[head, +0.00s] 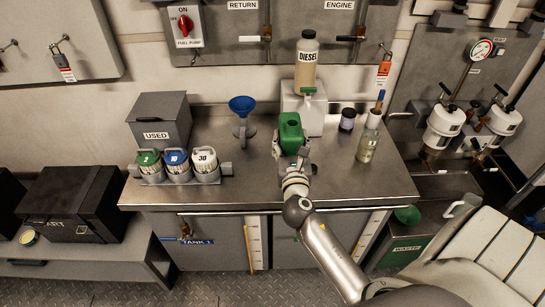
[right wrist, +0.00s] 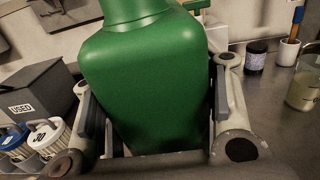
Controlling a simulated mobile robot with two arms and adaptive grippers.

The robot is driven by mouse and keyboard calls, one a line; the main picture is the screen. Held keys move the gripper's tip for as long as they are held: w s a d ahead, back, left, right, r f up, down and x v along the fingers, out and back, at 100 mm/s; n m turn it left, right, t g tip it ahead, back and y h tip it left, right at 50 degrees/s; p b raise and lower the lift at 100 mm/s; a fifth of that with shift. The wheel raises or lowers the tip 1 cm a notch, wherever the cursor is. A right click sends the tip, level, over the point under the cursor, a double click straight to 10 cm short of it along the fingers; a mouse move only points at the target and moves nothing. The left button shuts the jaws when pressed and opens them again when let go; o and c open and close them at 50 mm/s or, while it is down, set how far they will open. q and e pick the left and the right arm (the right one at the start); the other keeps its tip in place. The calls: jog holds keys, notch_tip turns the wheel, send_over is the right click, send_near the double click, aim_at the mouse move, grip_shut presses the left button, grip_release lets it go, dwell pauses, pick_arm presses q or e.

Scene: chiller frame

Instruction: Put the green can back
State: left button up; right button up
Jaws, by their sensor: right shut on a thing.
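The green can (head: 290,133) is in the middle of the counter area in the head view, upright with its neck up. It fills the middle of the right wrist view (right wrist: 150,75). My right gripper (head: 290,152) is shut on the can's body, with one finger on each side. I cannot tell whether the can's base touches the counter. My left gripper is not in view.
A white block (head: 303,108) bearing a DIESEL bottle (head: 306,68) stands just behind the can. A blue funnel (head: 242,106) is to the left. Lidded jars (head: 176,166) stand at the counter's left front.

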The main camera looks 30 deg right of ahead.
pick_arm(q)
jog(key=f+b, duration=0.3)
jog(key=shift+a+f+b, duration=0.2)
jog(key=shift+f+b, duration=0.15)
pick_arm(e)
jog(key=w+a+f, duration=0.1)
jog(key=w+f, duration=0.6)
jog(key=f, duration=0.3)
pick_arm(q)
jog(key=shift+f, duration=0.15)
pick_arm(e)
jog(key=o, duration=1.1)
jog(key=shift+f, duration=0.2)
jog(key=shift+c, duration=0.2)
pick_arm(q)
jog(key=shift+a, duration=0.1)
pick_arm(e)
jog(key=o, duration=0.5)
jog(key=shift+c, duration=0.2)
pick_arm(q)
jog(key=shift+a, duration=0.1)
pick_arm(e)
jog(key=shift+r, duration=0.1)
